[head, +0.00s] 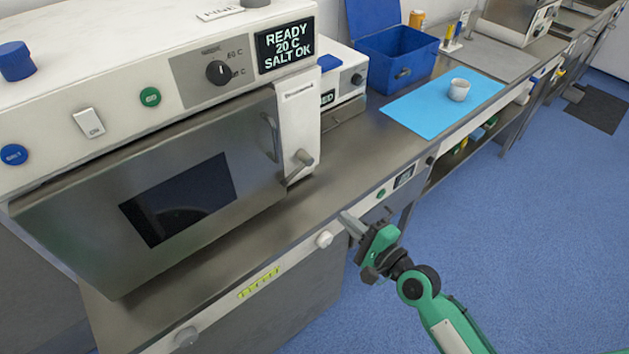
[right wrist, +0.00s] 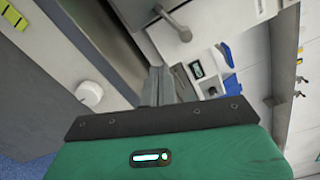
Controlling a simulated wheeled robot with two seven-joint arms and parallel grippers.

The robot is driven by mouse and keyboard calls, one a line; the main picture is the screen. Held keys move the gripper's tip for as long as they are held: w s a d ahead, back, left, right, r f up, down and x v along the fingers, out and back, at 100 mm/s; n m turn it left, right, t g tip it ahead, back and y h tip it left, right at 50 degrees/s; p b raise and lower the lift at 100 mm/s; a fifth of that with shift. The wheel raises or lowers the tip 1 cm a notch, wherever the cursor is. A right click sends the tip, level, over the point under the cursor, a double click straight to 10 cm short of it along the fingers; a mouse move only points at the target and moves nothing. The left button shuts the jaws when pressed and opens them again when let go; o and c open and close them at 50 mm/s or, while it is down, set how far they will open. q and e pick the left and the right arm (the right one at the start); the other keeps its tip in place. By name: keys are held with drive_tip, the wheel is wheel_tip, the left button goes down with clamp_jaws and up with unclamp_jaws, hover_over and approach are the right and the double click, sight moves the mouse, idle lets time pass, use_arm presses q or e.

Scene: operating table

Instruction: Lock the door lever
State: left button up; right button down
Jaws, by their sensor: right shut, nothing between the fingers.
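The door lever (head: 299,165) is a short grey handle on the white panel right of the steel door (head: 80,215). It slants, with its free end down and to the left. The door has a dark window and looks closed. In the right wrist view the lever (right wrist: 174,20) shows at the top, ahead of the fingers. My right gripper (head: 346,220) is shut and empty, apart from the lever, below and right of it near the bench's front edge. Its fingertips also show in the right wrist view (right wrist: 158,72). My left gripper is not in view.
The display (head: 285,45) reads "READY 20 C SALT OK". A vertical door handle (head: 270,137) stands left of the lever. A white knob (head: 324,239) sticks out below the bench edge. A blue box (head: 390,55) and a cup (head: 459,90) on a blue mat (head: 415,112) stand farther back.

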drive_tip(key=p+x, duration=0.1)
drive_tip(key=x, duration=0.2)
drive_tip(key=p+x, duration=0.1)
drive_tip(key=x, duration=0.3)
drive_tip(key=r+p+x, duration=0.1)
drive_tip(key=x, duration=0.2)
drive_tip(key=shift+w+a+r, duration=0.1)
drive_tip(key=shift+a, duration=0.15)
drive_tip(key=shift+w+a+r+p, duration=0.1)
drive_tip(key=shift+a+r+p, duration=0.1)
drive_tip(key=shift+a+p, duration=0.3)
drive_tip(key=shift+a+r+p, duration=0.15)
drive_tip(key=shift+a+p, duration=0.05)
drive_tip(key=shift+a, duration=1.1)
